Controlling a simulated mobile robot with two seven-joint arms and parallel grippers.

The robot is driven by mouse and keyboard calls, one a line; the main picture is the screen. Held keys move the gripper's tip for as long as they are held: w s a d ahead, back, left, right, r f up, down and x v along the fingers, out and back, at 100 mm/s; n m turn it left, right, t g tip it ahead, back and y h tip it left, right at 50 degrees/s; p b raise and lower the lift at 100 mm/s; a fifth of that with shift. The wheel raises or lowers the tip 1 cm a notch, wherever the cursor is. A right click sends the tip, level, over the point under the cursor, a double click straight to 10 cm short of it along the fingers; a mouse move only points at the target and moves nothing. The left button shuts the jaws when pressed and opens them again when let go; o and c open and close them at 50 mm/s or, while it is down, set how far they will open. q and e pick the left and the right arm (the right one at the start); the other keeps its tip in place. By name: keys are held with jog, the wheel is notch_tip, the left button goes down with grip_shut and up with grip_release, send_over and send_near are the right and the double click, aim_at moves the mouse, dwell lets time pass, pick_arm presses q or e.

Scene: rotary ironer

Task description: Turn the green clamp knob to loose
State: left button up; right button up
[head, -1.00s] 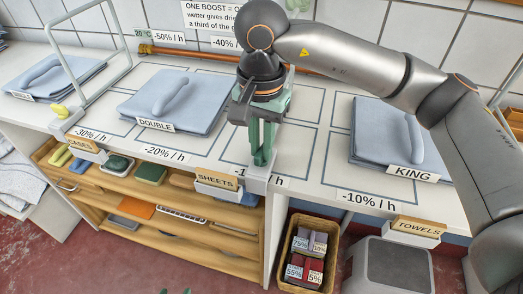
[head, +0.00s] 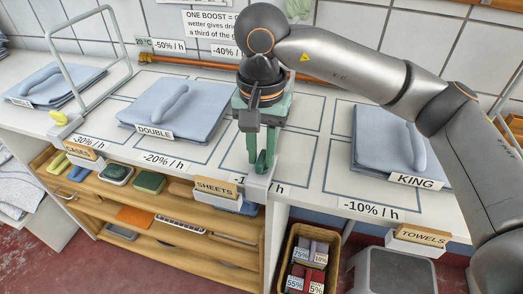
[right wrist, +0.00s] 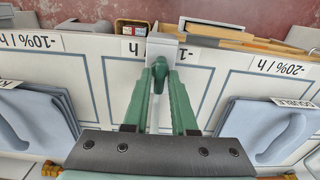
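The green clamp knob (right wrist: 160,72) shows between my gripper's fingertips in the right wrist view, on a pale grey clamp (right wrist: 165,47) at the counter's front edge. In the head view, the clamp (head: 257,187) sits below my right gripper (head: 261,163), and the fingers largely cover the knob. My right gripper (right wrist: 160,78) has its two green fingers pointing at the clamp, one on each side of the knob. The fingertips are very close to the knob; I cannot tell whether they press on it. My left gripper is not in view.
Folded blue stacks labelled DOUBLE (head: 172,107) and KING (head: 385,145) lie on the counter (head: 310,150) either side of the clamp. A metal hoop (head: 127,50) stands at left, near a yellow knob (head: 58,117). Shelves (head: 170,235) and a basket (head: 298,240) are below.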

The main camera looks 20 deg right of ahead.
aim_at(261, 157)
jog(key=o, duration=0.3)
notch_tip(261, 157, up, 12)
jog(key=p, duration=0.2)
jog(key=shift+r, duration=0.25)
dwell(0.4)
